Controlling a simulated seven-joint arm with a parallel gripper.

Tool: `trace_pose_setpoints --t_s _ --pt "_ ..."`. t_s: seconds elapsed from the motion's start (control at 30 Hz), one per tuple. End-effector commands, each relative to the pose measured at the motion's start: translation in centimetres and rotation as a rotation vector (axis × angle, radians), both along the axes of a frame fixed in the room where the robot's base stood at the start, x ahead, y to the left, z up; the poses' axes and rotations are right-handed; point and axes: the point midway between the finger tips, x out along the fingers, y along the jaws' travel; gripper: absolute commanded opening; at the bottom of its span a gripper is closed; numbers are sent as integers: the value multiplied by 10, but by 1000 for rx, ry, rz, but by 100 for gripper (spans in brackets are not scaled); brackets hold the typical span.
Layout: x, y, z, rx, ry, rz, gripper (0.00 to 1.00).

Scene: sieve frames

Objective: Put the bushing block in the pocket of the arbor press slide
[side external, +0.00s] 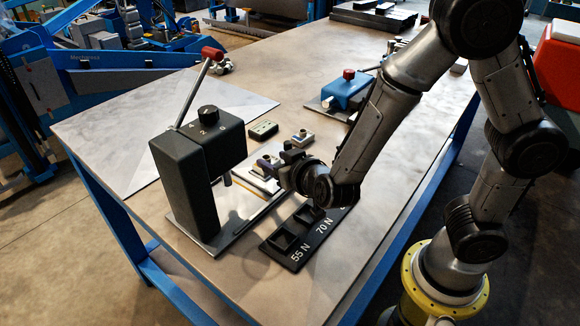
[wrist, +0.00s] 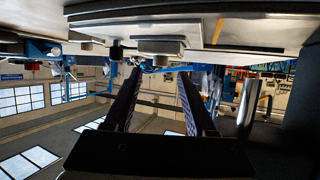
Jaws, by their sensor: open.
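The arbor press (side external: 185,180) stands on the left of the bench, dark, with a red-tipped lever. Its light slide with a yellow edge (side external: 246,182) lies under and beside the press head; the pocket is not clearly visible, partly hidden by my gripper. A small pale metal block with a round boss (side external: 303,138), apparently the bushing block, sits on the bench behind my gripper. My gripper (side external: 277,160) is low over the slide's right end, its fingers apart. In the wrist view, which is upside down, the open fingers (wrist: 160,75) have nothing visibly held between them.
A black tray marked 55 N and 70 N (side external: 275,248) lies in front of my gripper. A dark block with holes (side external: 262,130) sits behind the slide. A blue fixture with a red knob (side external: 346,91) stands farther back.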

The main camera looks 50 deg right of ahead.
Motion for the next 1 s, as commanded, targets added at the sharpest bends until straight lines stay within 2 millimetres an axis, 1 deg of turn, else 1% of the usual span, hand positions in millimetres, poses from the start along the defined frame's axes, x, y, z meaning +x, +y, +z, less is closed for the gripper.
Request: trace_pose_setpoints --t_s 0.03,0.2,0.4,0.5,0.63,0.8,0.9,1.0 --pt "-9 6 6 3 -4 7 56" --pt "-38 17 18 3 -3 7 56" --pt "-64 26 29 3 -2 5 56" --pt "-72 30 33 2 -3 3 56" --pt "-78 32 35 0 -1 2 56" --pt "-81 32 37 4 0 2 56" --pt "-76 37 38 51 6 26 56" --pt "-67 49 45 155 21 97 56"
